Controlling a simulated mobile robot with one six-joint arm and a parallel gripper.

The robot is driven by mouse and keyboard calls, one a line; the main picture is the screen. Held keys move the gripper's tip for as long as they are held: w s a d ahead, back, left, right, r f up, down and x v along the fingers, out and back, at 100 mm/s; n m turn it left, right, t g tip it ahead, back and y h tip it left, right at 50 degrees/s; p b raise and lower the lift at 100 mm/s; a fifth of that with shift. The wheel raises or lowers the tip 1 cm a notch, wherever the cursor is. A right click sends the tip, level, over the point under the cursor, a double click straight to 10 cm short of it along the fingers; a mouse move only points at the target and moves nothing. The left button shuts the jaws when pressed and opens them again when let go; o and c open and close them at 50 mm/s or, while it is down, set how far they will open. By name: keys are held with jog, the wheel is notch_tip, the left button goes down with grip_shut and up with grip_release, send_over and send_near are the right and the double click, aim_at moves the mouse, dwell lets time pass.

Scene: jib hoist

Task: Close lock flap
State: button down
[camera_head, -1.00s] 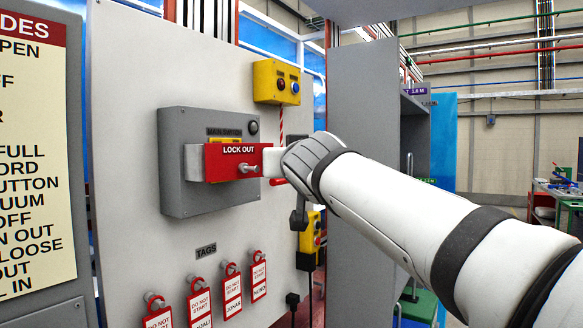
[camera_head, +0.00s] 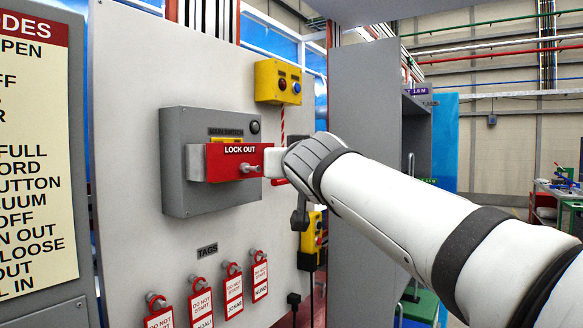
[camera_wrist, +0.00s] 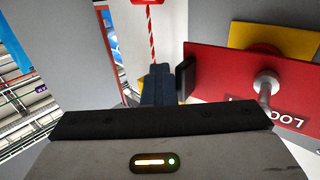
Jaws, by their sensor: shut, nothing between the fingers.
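The red lock flap (camera_head: 224,162), marked LOCK OUT, stands across the front of the grey main switch box (camera_head: 185,190). A metal peg or knob (camera_head: 249,168) sticks out of the flap. In the wrist view the flap (camera_wrist: 222,85) fills the right side, with the knob (camera_wrist: 266,84) on it. My gripper (camera_wrist: 158,84) is shut and empty; its dark fingers are beside the flap's edge. Whether they touch the flap I cannot tell.
A yellow button box (camera_head: 278,83) is above right of the switch box. Red tags (camera_head: 234,293) hang on pegs below. A red and white cord (camera_wrist: 151,38) hangs near my fingers. A grey cabinet (camera_head: 365,130) stands to the right of the panel.

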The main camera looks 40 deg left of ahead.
jog(key=shift+s+a, duration=0.1)
jog(key=shift+s, duration=0.15)
jog(key=d+p, duration=0.8)
jog(key=d, duration=0.6)
jog(key=shift+s+p, duration=0.3)
jog(key=shift+p, duration=0.05)
jog(key=s+d+r+n+y+p, duration=0.1)
jog(key=d+r+n+y, duration=0.25)
jog(key=n, duration=0.75)
jog(key=s+f+n+g+p, duration=0.1)
jog(key=s+f+n+g, duration=0.35)
jog(key=n, duration=0.75)
jog(key=w+a+r+g+p, duration=0.1)
jog(key=w+a+g+p, duration=0.1)
jog(key=a, duration=1)
jog(key=shift+w+a, duration=0.25)
jog(key=shift+w, duration=0.2)
jog(key=shift+r, duration=0.1)
